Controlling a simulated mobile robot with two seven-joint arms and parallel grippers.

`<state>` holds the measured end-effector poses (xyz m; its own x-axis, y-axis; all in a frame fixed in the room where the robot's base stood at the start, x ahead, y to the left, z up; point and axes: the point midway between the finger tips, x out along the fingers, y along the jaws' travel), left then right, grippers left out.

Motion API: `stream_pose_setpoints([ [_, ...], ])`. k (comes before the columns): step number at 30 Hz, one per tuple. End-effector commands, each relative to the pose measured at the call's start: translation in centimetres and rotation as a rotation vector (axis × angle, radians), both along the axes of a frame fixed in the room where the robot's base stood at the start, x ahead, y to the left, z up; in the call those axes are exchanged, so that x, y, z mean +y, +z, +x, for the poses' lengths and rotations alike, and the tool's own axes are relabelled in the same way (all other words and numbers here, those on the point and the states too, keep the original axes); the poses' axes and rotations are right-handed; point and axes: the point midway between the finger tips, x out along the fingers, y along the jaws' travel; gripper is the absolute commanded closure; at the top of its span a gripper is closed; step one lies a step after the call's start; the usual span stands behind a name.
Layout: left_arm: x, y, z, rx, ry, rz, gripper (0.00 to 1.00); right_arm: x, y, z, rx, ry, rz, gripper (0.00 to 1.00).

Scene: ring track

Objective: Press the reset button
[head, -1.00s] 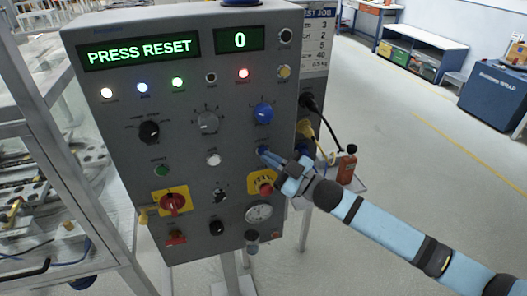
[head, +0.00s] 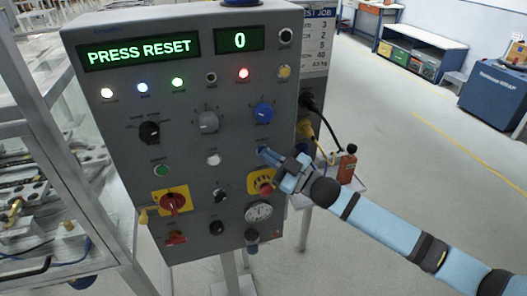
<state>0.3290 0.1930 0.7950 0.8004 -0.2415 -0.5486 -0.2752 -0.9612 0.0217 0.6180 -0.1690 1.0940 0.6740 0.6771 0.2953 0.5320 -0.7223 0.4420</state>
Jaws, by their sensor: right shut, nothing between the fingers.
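A grey control panel (head: 185,120) stands upright in the head view. Its green display (head: 140,49) reads PRESS RESET. A small blue button (head: 261,149) sits on the right side of the panel, below a blue knob (head: 263,112). Its label is too small to read surely. My right gripper (head: 268,154) comes in from the lower right, shut and empty. Its fingertips are at the blue button and partly cover it. I cannot tell if they touch it. My left gripper is not in view.
A red mushroom button on a yellow plate (head: 254,183) is just below my right gripper. A gauge (head: 258,211) is under it. A red bottle (head: 347,165) stands on a small shelf to the right. A metal frame (head: 40,110) stands left.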

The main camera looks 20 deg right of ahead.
Motion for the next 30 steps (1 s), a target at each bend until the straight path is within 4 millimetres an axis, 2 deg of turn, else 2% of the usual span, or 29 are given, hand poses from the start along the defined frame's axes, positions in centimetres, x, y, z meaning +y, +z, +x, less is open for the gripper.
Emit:
stream_pose_setpoints([
  [17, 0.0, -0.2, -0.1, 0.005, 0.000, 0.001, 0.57, 0.0, 0.0, 0.2, 0.001, 0.000, 0.001, 1.00],
  [30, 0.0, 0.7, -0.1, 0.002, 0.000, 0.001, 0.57, -0.1, 0.0, -1.4, 0.000, 0.000, 0.000, 1.00],
])
